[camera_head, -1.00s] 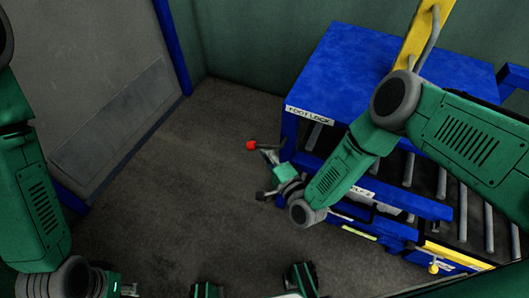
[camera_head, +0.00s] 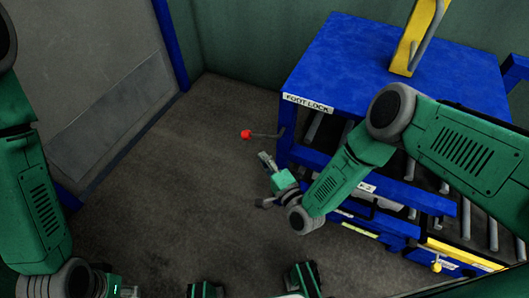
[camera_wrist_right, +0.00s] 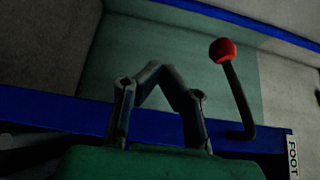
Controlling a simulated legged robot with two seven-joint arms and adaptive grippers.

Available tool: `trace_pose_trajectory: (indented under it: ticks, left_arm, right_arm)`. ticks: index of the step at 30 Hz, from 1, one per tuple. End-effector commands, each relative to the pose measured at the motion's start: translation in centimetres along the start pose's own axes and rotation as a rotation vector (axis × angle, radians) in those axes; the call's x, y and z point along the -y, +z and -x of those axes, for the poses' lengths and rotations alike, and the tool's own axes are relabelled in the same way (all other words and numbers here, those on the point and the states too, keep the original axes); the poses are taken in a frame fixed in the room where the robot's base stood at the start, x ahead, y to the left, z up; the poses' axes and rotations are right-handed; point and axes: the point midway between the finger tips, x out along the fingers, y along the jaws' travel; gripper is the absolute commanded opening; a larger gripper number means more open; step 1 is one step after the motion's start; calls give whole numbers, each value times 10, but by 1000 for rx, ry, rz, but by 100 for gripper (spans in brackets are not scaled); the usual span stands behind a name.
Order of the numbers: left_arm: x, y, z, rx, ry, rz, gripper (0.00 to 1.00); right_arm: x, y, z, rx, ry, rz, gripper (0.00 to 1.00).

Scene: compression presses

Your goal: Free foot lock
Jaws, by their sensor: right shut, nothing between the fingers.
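The foot lock lever is a thin dark rod with a red knob (camera_head: 246,134). It sticks out leftward from the blue press frame, below the FOOT LOCK label (camera_head: 308,103). In the right wrist view the red knob (camera_wrist_right: 222,50) stands up on its bent rod, to the right of my fingers. My right gripper (camera_head: 265,157) is shut and empty, just below the lever in the head view and apart from it. Its fingers (camera_wrist_right: 158,72) come together in the right wrist view. My left gripper (camera_head: 122,289) is at the bottom left edge, mostly cut off.
The blue press (camera_head: 370,65) with rollers (camera_head: 466,218) and a yellow upright (camera_head: 414,40) fills the right side. A grey door (camera_head: 90,70) with a blue frame is at the left. The dark floor (camera_head: 170,180) between them is clear.

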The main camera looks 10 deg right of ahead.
Motion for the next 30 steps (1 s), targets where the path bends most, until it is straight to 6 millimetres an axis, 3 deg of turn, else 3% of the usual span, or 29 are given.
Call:
trace_pose_trajectory:
  ticks: [6,12,30]
  left_arm:
    - [0,-3,9,-5,-1,0,40]
    - [0,-2,9,-4,-1,0,40]
    - [0,-2,9,-4,-1,0,40]
  right_arm:
    - [-35,17,28,1,1,1,0]
    - [-54,23,41,0,0,-1,0]
    - [-58,25,44,0,-1,-1,0]
